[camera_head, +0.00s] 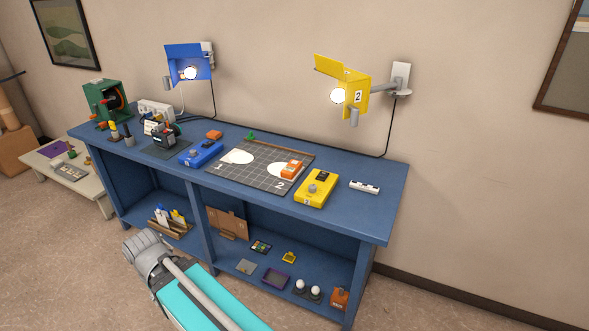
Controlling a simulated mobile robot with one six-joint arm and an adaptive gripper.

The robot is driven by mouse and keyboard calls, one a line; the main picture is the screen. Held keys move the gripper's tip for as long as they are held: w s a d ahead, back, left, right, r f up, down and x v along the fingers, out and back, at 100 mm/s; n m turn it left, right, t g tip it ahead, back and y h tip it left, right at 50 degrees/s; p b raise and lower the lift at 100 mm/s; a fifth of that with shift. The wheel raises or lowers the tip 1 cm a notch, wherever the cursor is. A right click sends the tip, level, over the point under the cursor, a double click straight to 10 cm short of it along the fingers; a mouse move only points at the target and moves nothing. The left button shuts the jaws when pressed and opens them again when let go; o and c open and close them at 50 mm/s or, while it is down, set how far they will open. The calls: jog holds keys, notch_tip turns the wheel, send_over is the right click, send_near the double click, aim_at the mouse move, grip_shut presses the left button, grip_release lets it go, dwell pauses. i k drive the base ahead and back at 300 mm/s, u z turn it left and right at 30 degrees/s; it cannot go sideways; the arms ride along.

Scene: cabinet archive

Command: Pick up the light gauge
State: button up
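No object is clearly labelled as the light gauge. A small orange device (291,169) with a pale top face lies on the dark gridded mat (250,182), at the white light spot marked 2; it may be the light gauge, but I cannot tell for certain. A smaller orange block (214,135) lies on the blue bench behind the blue control box. Another orange item (339,298) stands on the lower shelf at right. Part of my arm shows at the bottom, in front of the bench, but my gripper's fingers are not visible.
The blue bench (398,199) carries a blue box (201,153), a yellow box (315,188) and a black-and-white strip (364,187). Blue (188,63) and yellow (355,92) lamps hang above. Small items fill the lower shelf. A pale low table (89,193) stands left.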

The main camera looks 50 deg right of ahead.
aim_at(292, 168)
jog(key=z, duration=0.1)
jog(key=k, duration=1.2)
jog(key=z, duration=1.7)
jog(key=i, duration=1)
jog(key=z, duration=0.05)
